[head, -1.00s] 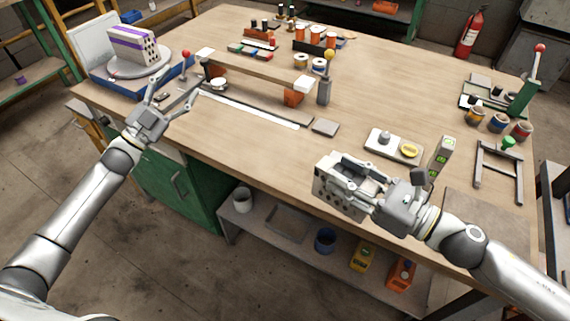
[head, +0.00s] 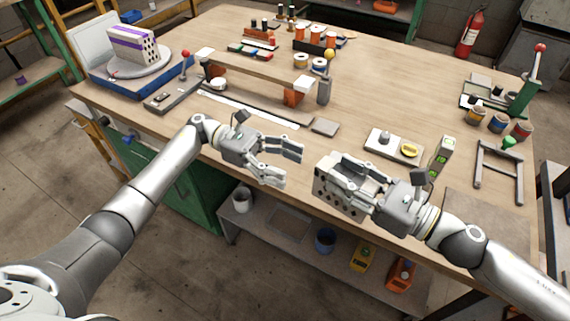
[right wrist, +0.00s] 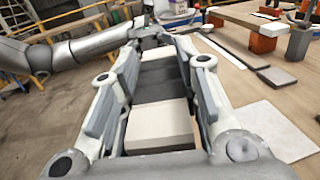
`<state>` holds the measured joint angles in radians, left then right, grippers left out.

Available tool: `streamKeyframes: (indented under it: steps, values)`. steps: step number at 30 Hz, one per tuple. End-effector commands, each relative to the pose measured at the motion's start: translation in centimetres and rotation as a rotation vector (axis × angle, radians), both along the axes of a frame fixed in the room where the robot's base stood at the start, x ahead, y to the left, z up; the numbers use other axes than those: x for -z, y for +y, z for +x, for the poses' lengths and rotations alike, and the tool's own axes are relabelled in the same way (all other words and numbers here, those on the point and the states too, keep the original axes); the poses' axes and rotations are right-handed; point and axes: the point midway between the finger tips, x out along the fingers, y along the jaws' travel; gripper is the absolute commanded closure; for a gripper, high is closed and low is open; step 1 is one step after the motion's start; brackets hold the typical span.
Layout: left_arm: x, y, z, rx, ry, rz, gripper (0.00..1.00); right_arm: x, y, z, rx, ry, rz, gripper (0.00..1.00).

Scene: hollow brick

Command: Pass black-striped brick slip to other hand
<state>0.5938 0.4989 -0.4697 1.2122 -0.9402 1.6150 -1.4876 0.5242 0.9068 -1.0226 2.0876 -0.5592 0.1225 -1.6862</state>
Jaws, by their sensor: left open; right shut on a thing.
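The black-striped brick slip (head: 338,199) is pale, with holes in its near side. My right gripper (head: 337,170) is shut on it near the bench's front edge. In the right wrist view the brick slip (right wrist: 160,120) lies between both fingers, cream with dark bands across its top. My left gripper (head: 291,167) is open and empty, just left of the brick slip and apart from it, its fingers pointing toward it. It also shows beyond the brick's far end in the right wrist view (right wrist: 150,32).
A purple-striped brick (head: 132,45) stands on a round turntable (head: 140,68) at the back left. A plank on orange blocks (head: 255,70) lies behind my grippers. A grey plate with a yellow ring (head: 394,146) and a green level (head: 440,155) are near my right gripper.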

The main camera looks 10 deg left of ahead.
Motion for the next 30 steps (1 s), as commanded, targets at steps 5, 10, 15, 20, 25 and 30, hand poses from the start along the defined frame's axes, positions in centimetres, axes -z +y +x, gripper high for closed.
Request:
streamKeyframes:
  steps: [5, 10, 15, 20, 25, 30]
  values:
    - [0.5, -1.0, -0.6, 0.037, -0.05, 0.016, 0.38, -0.1, 0.0, 0.0, 0.0, -0.001, 0.0, 1.0]
    - [0.6, -3.3, -1.4, 0.039, -0.049, 0.013, 0.38, -0.1, 0.0, 0.0, 0.0, -0.001, 0.0, 1.0]
    - [0.7, -6.5, -2.3, 0.037, -0.048, 0.012, 0.38, -0.1, 0.0, 0.0, 0.0, -0.001, 0.0, 1.0]
    - [0.8, -9.2, -3.0, 0.035, -0.048, 0.012, 0.38, -0.1, 0.0, 0.0, 0.0, -0.001, 0.0, 1.0]
    - [1.0, -11.0, -3.5, 0.034, -0.045, 0.014, 0.38, -0.1, 0.0, 0.0, 0.0, -0.001, 0.0, 1.0]
    - [1.0, -11.7, -3.7, 0.032, -0.046, 0.015, 0.38, -0.1, 0.0, 0.0, 0.0, -0.001, 0.0, 1.0]
